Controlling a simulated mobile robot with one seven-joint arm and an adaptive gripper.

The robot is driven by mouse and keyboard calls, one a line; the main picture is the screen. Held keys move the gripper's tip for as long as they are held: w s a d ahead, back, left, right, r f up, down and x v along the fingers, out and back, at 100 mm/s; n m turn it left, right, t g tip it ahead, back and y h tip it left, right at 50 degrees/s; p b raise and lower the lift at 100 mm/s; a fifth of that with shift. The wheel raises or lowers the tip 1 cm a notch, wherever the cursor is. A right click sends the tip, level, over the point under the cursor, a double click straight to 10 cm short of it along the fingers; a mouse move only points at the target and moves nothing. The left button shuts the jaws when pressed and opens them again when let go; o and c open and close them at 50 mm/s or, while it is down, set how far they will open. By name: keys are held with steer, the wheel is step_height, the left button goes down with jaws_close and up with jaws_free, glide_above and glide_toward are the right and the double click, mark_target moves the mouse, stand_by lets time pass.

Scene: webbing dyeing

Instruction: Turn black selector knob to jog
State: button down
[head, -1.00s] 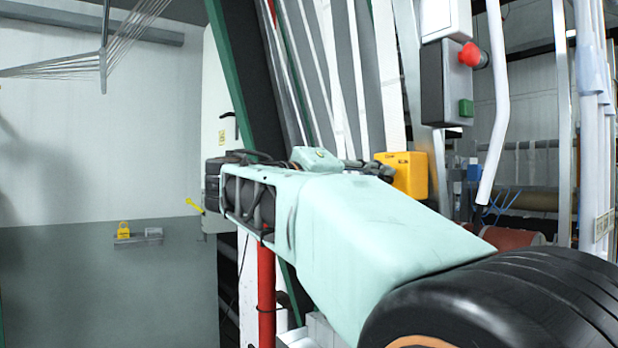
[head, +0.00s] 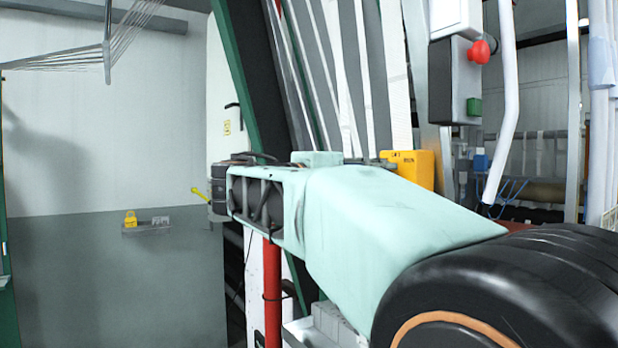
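A yellow box (head: 416,168) with small dark lettering along its top edge stands just behind my pale green arm, right of centre. The lettering is too small to read surely. I cannot make out a black selector knob; the arm covers the lower left of the box. A thin dark sliver, seemingly part of my gripper (head: 374,161), shows over the top edge of the arm, just left of the box. Its fingers are hidden, so I cannot tell if it touches anything.
A dark control box (head: 453,82) with a red button (head: 479,51) and a green button (head: 473,106) hangs above right. A white bent pipe (head: 507,110) hangs beside it. White webbing straps (head: 350,80) run behind. A red post (head: 272,290) stands below my arm.

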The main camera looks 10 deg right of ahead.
steer(key=c, duration=1.6)
jaws_free()
steer(key=v, duration=1.2)
